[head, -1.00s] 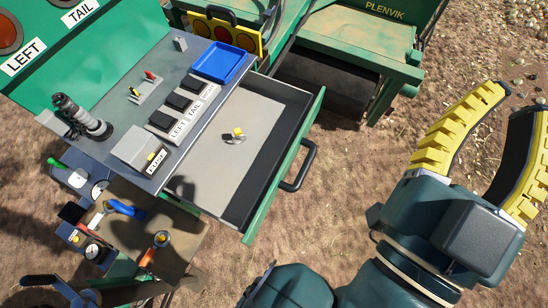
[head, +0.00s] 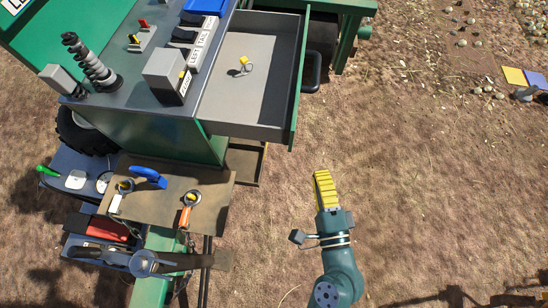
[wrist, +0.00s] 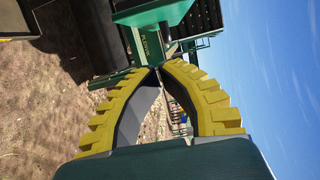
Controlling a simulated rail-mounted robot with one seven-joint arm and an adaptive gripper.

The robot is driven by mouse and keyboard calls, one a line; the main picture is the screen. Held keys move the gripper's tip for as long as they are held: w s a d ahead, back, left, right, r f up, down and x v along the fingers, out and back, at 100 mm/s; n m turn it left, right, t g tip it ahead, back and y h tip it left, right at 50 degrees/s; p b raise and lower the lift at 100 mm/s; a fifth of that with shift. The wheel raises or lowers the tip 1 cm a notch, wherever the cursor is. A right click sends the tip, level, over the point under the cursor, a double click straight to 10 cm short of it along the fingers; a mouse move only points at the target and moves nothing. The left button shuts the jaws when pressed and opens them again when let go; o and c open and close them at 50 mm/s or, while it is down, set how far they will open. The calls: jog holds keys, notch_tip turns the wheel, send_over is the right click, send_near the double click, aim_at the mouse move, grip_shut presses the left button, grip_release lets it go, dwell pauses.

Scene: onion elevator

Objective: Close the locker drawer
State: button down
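The locker drawer (head: 225,108) is pulled open to the right, out from under the grey-topped green cabinet. Its green front panel (head: 300,75) carries a dark handle (head: 313,72) on the outer face. A small item with a yellow part (head: 244,62) lies on the drawer floor. My gripper (head: 321,174) is in open space below and slightly right of the drawer front in the head view, apart from it. In the wrist view its two yellow fingers (wrist: 161,67) curve together at the tips, with nothing seen between them. The drawer cannot be made out clearly in the wrist view.
The cabinet top (head: 115,92) holds a dark ribbed post, a grey box and labelled switches. A brown shelf (head: 215,190) with tools stands at lower left. Green machinery (head: 345,35) stands behind the drawer. Bare ground lies free right of the handle.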

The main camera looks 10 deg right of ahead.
jog(key=w+a+p, duration=0.1)
jog(key=w+p, duration=0.3)
jog(key=w, duration=0.7)
jog(key=shift+w+f+h, duration=0.25)
jog(key=shift+f+h, duration=0.1)
jog(key=shift+h, duration=0.05)
jog(key=shift+p, duration=0.35)
